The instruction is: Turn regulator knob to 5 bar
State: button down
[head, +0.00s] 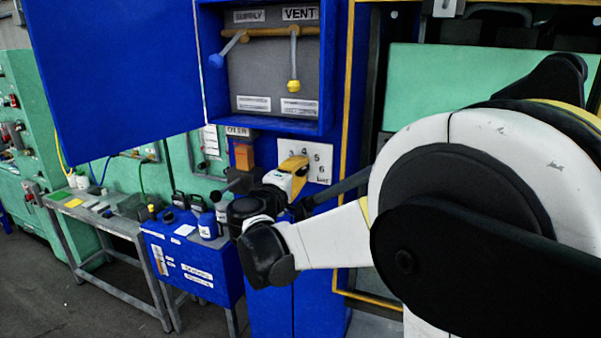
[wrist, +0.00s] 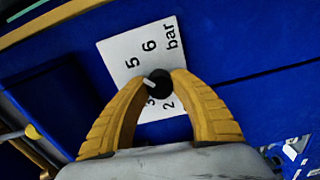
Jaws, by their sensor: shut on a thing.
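The regulator knob (wrist: 160,84) is small, round and black, with a white pointer mark. It sits in front of a white scale plate (wrist: 115,60) on a blue panel. My gripper (wrist: 160,79) has its yellow fingers shut on the knob from both sides. In the wrist view 5, 6 and "bar" show clear, and 3 and 2 show below the knob. The mark points up-left, between the 3 and the 5; the left finger covers the part of the scale there. In the head view the plate (head: 327,153) shows partly behind my gripper (head: 297,165), which hides the knob.
Above the plate is an open blue cabinet (head: 214,80) with a blue-tipped lever (head: 229,49) and a yellow-tipped lever (head: 294,65). Its blue door (head: 115,70) hangs open at left. Bottles (head: 207,225) stand on a blue stand (head: 190,265) at lower left. A grey bench (head: 110,222) is beyond.

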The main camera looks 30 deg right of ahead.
jog(key=shift+n, duration=0.6)
jog(key=c, duration=1.1)
grip_release()
jog(key=v, duration=1.2)
